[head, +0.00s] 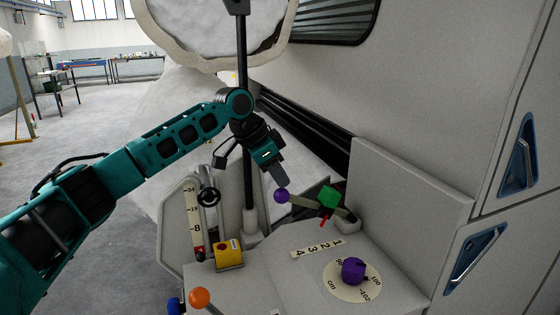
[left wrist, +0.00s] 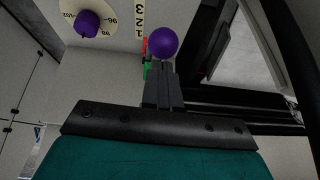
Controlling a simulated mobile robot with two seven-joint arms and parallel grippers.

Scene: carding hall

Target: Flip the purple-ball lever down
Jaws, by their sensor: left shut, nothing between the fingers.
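The purple ball (head: 281,196) sits on the left end of a pale lever bar (head: 303,202). The bar runs right, close to level, to a pivot on the grey console. My left gripper (head: 279,182) is shut and empty, its fingertips pointing down just above the ball. In the left wrist view the ball (left wrist: 163,43) shows just beyond the shut fingertips (left wrist: 163,66); I cannot tell whether they touch it. The bar is mostly hidden behind the fingers there. My right gripper is not in view.
A purple knob (head: 353,270) on a dial, a yellow box (head: 229,255) and an orange ball (head: 199,298) are on the console. A black post (head: 247,190) rises left of the gripper.

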